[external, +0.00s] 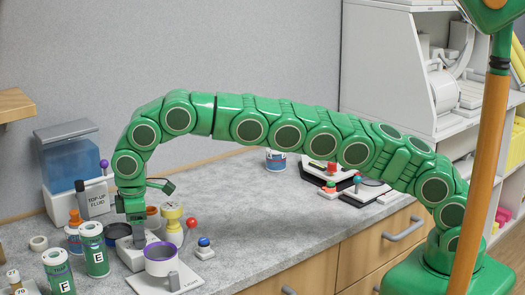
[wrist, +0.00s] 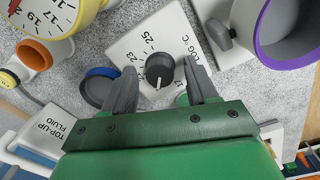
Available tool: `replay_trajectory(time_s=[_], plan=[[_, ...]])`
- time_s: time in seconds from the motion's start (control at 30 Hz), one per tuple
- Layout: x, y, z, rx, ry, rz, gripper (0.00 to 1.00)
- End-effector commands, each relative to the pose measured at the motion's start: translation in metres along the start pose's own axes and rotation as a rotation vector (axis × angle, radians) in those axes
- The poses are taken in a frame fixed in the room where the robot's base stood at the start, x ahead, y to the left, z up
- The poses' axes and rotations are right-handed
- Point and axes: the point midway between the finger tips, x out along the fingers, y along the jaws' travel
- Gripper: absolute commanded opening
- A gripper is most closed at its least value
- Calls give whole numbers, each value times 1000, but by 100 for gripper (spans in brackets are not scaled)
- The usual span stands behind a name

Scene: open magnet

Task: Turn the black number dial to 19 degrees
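The black number dial (wrist: 160,72) is a round knob with a white pointer line on a white plate (wrist: 135,42) marked LOG °C. Numbers 25 and 23 are readable on the plate; others are partly hidden by my fingers. The pointer points toward the lower edge of the wrist view, and I cannot read its exact value. My gripper (wrist: 162,78) is open, with one grey finger on each side of the dial and a small gap visible on both sides. In the external view my gripper (external: 138,238) points down over the white unit (external: 130,257), and the dial is hidden.
A purple-rimmed pot (external: 160,260) stands close to the right. A yellow gauge (external: 172,218), a red-ball lever (external: 192,224) and a blue knob (external: 204,242) are nearby. Green canisters (external: 93,250) and a top-up fluid box (external: 94,199) stand left. The counter farther right is clearer.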

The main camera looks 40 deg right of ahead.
Motion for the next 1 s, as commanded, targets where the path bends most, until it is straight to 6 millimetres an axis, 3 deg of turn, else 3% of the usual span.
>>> replay_trajectory(time_s=[0.37, 0.8, 1.0], plan=[[-5, 0, -1, -1, 1, 0, 57], [-53, -1, -1, -1, 2, 0, 57], [-66, -1, -2, -2, 2, -1, 57]])
